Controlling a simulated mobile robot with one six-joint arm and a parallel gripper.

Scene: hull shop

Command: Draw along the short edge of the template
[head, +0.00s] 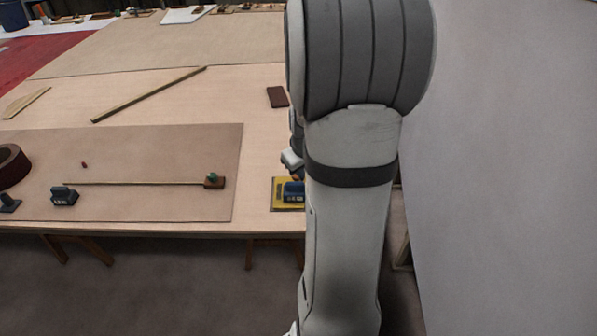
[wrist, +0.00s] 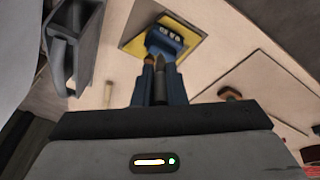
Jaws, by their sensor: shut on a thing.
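The template looks like a flat yellow plate (wrist: 134,43) lying on the bench; it also shows in the head view (head: 280,194), partly behind my arm. A blue block with a dark face (wrist: 170,37) sits on it and shows in the head view too (head: 293,190). My gripper (wrist: 159,72) is shut on a slim dark pointed tool (wrist: 160,66), which points toward the plate's near side. Whether its tip touches anything cannot be told. In the head view my arm hides most of the gripper and the tool.
A grey handled object (wrist: 72,45) stands left in the wrist view, near a short pale stick (wrist: 108,93). A brown panel (head: 130,150) left of the plate carries a thin batten (head: 130,183), a dark weight (head: 64,196) and a brown roll (head: 10,168). A grey surface (head: 510,150) lies right of my arm.

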